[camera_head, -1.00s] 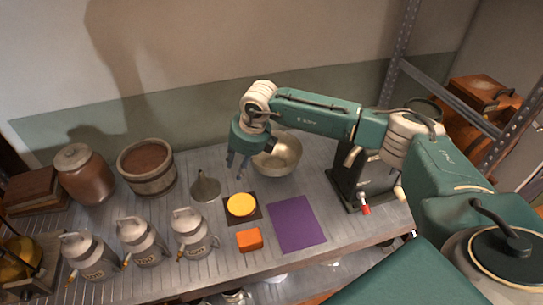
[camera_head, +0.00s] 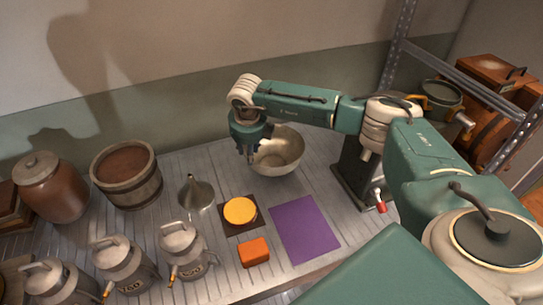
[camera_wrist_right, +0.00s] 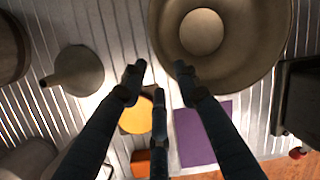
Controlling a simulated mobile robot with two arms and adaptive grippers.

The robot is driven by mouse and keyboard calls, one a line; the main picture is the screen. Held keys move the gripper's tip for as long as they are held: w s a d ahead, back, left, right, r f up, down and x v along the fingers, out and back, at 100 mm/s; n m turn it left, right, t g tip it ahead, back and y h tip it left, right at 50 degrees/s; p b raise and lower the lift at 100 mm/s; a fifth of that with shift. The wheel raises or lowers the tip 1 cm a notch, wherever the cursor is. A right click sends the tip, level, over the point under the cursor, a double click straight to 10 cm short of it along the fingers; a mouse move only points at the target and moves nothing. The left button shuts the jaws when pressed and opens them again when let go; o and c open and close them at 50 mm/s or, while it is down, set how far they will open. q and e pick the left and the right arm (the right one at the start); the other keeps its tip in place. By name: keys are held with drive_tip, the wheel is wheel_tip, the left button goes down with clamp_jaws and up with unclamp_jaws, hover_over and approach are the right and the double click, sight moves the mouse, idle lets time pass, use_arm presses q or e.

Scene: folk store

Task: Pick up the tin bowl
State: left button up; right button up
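The tin bowl (camera_head: 287,153) is a round grey metal bowl, upright on the slatted metal bench. My right gripper (camera_head: 248,154) points down at the bowl's left rim and hides part of it. In the right wrist view the bowl (camera_wrist_right: 255,50) fills the upper right, and its inside is empty. The dark fingers of my right gripper (camera_wrist_right: 158,72) are spread apart. One fingertip overlaps the bowl's near left rim and another lies outside it; contact cannot be told. My left gripper is not in view.
A funnel (camera_head: 196,193) and wooden bucket (camera_head: 148,189) stand left of the bowl. A yellow disc (camera_head: 240,211), orange block (camera_head: 254,252) and purple mat (camera_head: 305,230) lie in front. A dark press-like stand (camera_head: 354,178) is to the right. Several oil cans (camera_head: 184,250) stand front left.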

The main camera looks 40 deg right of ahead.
drive_tip(key=p+x, duration=0.1)
drive_tip(key=x, duration=0.5)
drive_tip(key=shift+w+d+f+p, duration=0.1)
drive_tip(key=shift+w+d+p, duration=0.15)
drive_tip(key=shift+p, duration=0.15)
drive_tip(key=shift+w+f, duration=0.1)
drive_tip(key=shift+f, duration=0.45)
clamp_jaws()
